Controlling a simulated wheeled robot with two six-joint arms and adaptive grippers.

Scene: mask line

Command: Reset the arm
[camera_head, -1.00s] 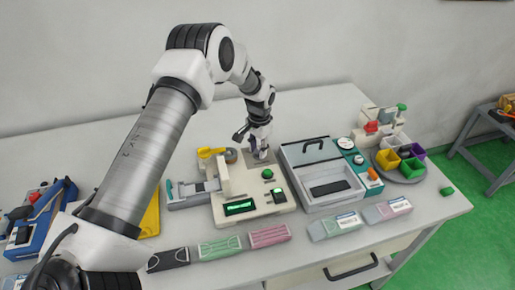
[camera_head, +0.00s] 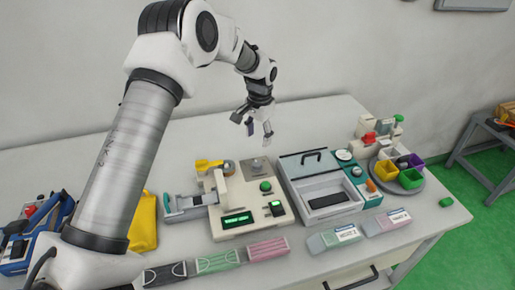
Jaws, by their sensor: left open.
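My left arm comes in from the left and arches over the table. Its left gripper (camera_head: 258,131) points down, open and empty, in the air above the back of the beige machine (camera_head: 237,209). The gripper is apart from the round grey knob (camera_head: 257,165) on that machine. The machine has lit green displays and a green button (camera_head: 265,186). My right gripper is not in view.
A teal and white box with a clear lid (camera_head: 325,188) stands right of the machine. A round tray of coloured cups (camera_head: 400,184) is farther right. Packets such as the pink one (camera_head: 268,249) line the front edge. The table's back (camera_head: 310,118) is clear.

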